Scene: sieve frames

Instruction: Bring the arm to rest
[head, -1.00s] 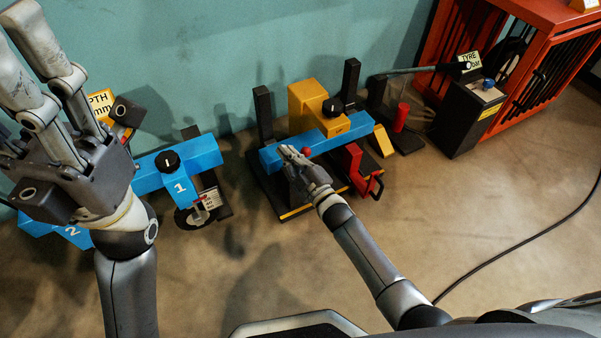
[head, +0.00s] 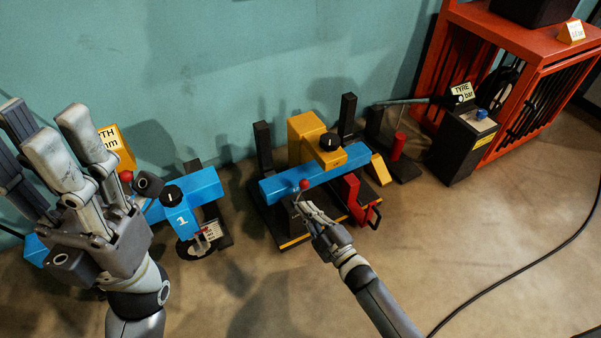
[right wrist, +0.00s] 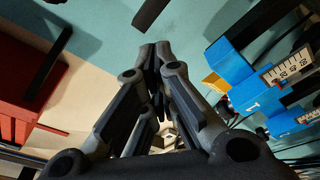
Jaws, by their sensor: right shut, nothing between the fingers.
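My right gripper (head: 304,208) is in front of the middle machine, just below a red-knobbed lever (head: 304,185) in the picture. Its fingers are together and empty; a gap to the knob shows. In the right wrist view the fingertips (right wrist: 158,52) meet with nothing between them. My left gripper (head: 65,130) is raised at the left, close to the camera, fingers pointing up and spread apart, with nothing seen between them. It hides part of the blue device (head: 205,186) marked 1 behind it.
The middle machine has a blue beam (head: 335,166), a yellow block (head: 303,135) and dark posts. A dark box (head: 462,150) labelled TYRE and a red cabinet (head: 500,35) stand at the right. A black cable (head: 520,262) crosses the floor. Open floor (head: 450,240) lies front right.

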